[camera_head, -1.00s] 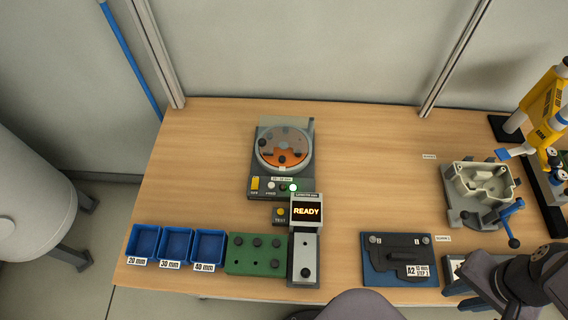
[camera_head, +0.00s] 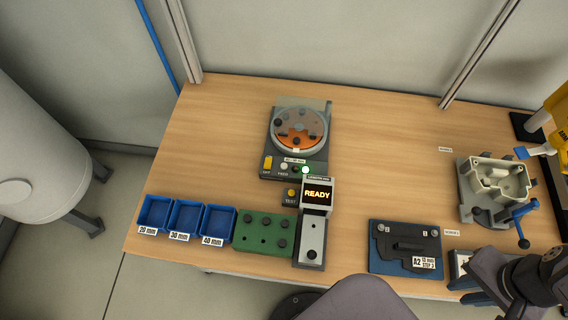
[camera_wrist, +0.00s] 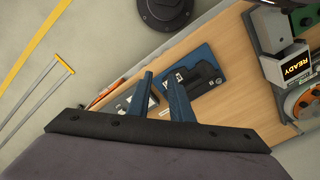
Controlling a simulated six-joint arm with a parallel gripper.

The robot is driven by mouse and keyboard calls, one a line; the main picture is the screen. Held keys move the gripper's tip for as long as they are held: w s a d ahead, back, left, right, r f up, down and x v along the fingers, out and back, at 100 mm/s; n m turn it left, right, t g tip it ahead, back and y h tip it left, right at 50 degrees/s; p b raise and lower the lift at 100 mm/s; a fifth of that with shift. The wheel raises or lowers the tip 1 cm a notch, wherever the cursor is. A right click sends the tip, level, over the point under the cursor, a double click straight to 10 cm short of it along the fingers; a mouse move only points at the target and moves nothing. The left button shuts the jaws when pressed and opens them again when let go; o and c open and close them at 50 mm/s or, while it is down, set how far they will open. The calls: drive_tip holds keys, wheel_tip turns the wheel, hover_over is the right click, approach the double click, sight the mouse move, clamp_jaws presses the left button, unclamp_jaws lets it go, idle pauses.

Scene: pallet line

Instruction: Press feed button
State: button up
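The feeder (camera_head: 299,132) is a grey unit with a round orange dish holding dark pieces. On its front panel are a yellow button (camera_head: 268,162) and a white button (camera_head: 283,167), labelled FEED as far as I can read. A green light (camera_head: 305,169) glows beside them. The grey gauge unit (camera_head: 312,238) in front shows READY on its display (camera_head: 318,194). My gripper (camera_head: 471,291) is at the bottom right, far from the feeder. In the wrist view my gripper (camera_wrist: 160,95) has two blue fingers standing apart with nothing between them.
Blue bins (camera_head: 187,218) and a green block with holes (camera_head: 263,233) stand left of the gauge. A blue fixture plate (camera_head: 405,247) lies to its right. A grey housing (camera_head: 497,185) with a blue lever is further right. The table around the feeder's right side is clear.

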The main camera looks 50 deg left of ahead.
clamp_jaws()
idle(0.8)
idle(0.8)
drive_tip(key=w+a+f+n+t+h+b, duration=0.1)
drive_tip(key=w+a+f+n+t+b, duration=0.3)
drive_tip(key=a+n, duration=0.65)
drive_tip(key=w+a+n+h+b, duration=0.1)
drive_tip(key=w+a+n+b, duration=0.2)
drive_tip(key=w+a+n, duration=0.75)
drive_tip(key=s+a+n+t+y+b, duration=0.1)
drive_tip(key=s+a+n, duration=0.2)
drive_tip(key=s+a, duration=0.4)
drive_tip(key=s+a+f+n+t+y+b, duration=0.1)
drive_tip(key=s+a+n+t+y, duration=0.1)
drive_tip(key=s+a, duration=0.5)
drive_tip(key=s+a+n+t+y+b, duration=0.1)
drive_tip(key=s+a+n, duration=0.4)
drive_tip(key=a, duration=1.1)
drive_tip(key=shift+s+a+f+t+y+b, duration=0.35)
drive_tip(key=shift+s+y, duration=0.25)
drive_tip(key=shift+s, duration=0.6)
drive_tip(key=shift+f, duration=0.1)
